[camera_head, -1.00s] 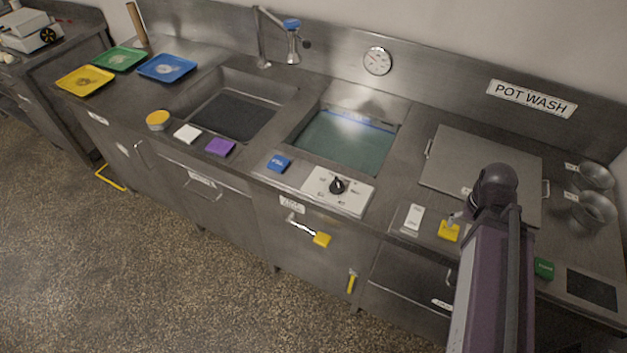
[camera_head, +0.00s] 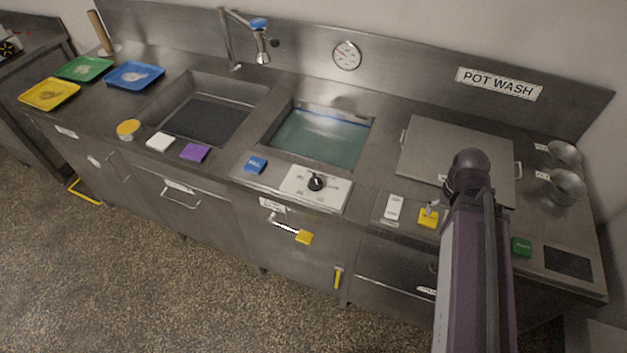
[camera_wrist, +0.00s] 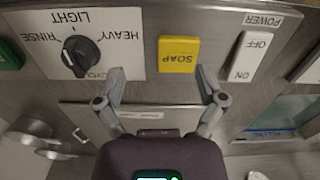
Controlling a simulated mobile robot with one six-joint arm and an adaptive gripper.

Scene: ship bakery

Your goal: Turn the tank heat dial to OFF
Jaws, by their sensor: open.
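The tank heat dial (camera_head: 316,183) is a black knob on a white plate in front of the water-filled tank (camera_head: 318,137) in the head view. Its labels and pointer are too small to read. It does not show in the wrist view. My gripper (camera_wrist: 160,80) is open and empty in the wrist view, which looks upside down. It is over the right-hand counter, near the yellow SOAP block (camera_wrist: 178,54).
A different dial (camera_wrist: 82,58), marked RINSE, LIGHT and HEAVY, and a POWER rocker switch (camera_wrist: 250,55) flank the SOAP block. A blue block (camera_head: 255,165) sits left of the tank heat dial. A lidded hatch (camera_head: 425,150) and two metal bowls (camera_head: 566,187) are at right.

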